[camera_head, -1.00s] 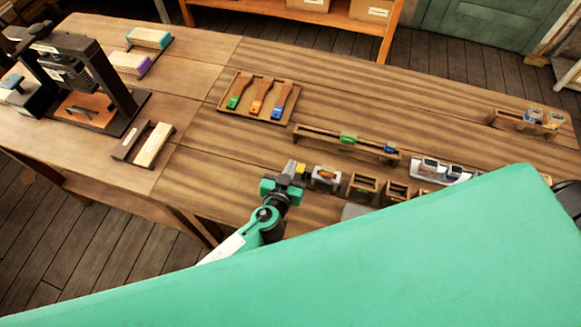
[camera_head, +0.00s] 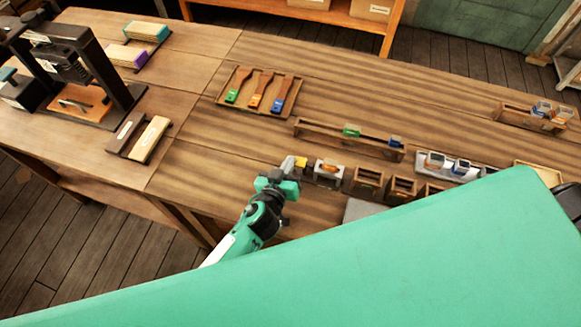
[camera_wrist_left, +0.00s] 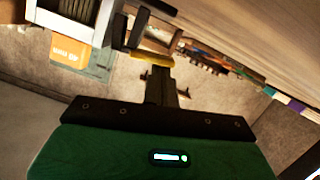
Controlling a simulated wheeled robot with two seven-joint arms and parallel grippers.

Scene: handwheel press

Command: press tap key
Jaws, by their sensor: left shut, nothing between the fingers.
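A small yellow piece (camera_head: 301,163), which may be the tap key, sits at the left end of a grey block with an orange part (camera_head: 328,172) on the bench. My left gripper (camera_head: 289,168) is shut and empty, with its tip close beside the yellow piece. In the left wrist view the shut dark fingers (camera_wrist_left: 160,82) point at a yellow bar (camera_wrist_left: 152,57) just beyond them. I cannot tell whether they touch it. My right gripper is not in view.
Small wooden boxes (camera_head: 367,183) stand right of the grey block. A rail (camera_head: 320,136) and a brush tray (camera_head: 236,110) lie behind. A black press (camera_head: 127,97) stands at left. A large green surface hides the lower right.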

